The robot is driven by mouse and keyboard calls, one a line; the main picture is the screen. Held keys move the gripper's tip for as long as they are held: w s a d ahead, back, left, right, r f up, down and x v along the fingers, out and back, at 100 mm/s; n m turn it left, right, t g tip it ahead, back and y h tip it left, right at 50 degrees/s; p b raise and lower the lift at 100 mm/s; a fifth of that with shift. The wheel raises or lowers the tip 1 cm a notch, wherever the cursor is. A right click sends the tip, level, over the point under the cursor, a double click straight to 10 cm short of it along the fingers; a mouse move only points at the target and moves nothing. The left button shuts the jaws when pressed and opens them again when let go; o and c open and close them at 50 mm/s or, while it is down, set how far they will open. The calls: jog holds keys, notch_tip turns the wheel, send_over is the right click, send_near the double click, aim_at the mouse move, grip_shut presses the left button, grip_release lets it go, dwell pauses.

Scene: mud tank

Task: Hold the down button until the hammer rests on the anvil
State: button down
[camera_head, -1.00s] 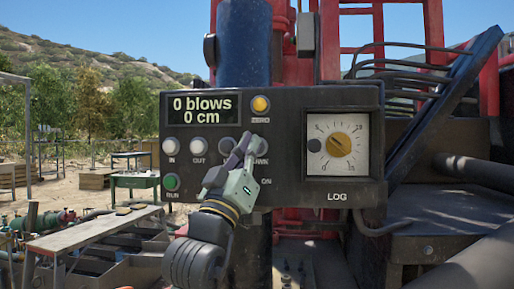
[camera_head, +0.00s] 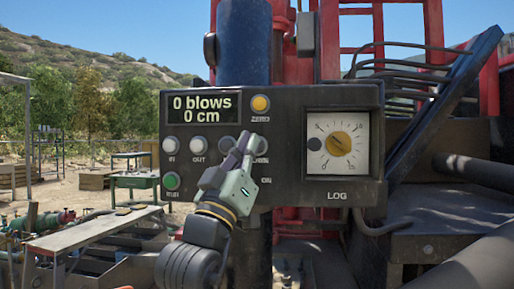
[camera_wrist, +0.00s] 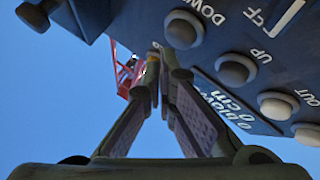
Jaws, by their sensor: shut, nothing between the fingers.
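The down button (camera_head: 261,144) is a round grey knob on the dark control panel, partly covered by my gripper in the head view. In the wrist view the down button (camera_wrist: 184,29) sits just right of the fingertips. My gripper (camera_head: 247,140) is shut and empty, with its tips in front of the panel beside this button. The tips also show in the wrist view (camera_wrist: 155,53); I cannot tell whether they touch the button. The blue cylinder (camera_head: 244,42) above the panel may be part of the hammer. I cannot make out the anvil.
The panel (camera_head: 290,142) also has an up button (camera_wrist: 236,69), in and out buttons (camera_head: 170,144), a green run button (camera_head: 171,180), a yellow zero button (camera_head: 260,103) and a log dial (camera_head: 338,145). Its display (camera_head: 202,105) reads 0 blows, 0 cm.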

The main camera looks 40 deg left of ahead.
jog(key=shift+s+d, duration=0.1)
jog(key=shift+s+d, duration=0.4)
jog(key=shift+s, duration=0.3)
jog(key=shift+s+d, duration=0.45)
jog(key=shift+s, duration=0.2)
jog(key=shift+s+d, duration=0.4)
jog(key=shift+s, duration=0.3)
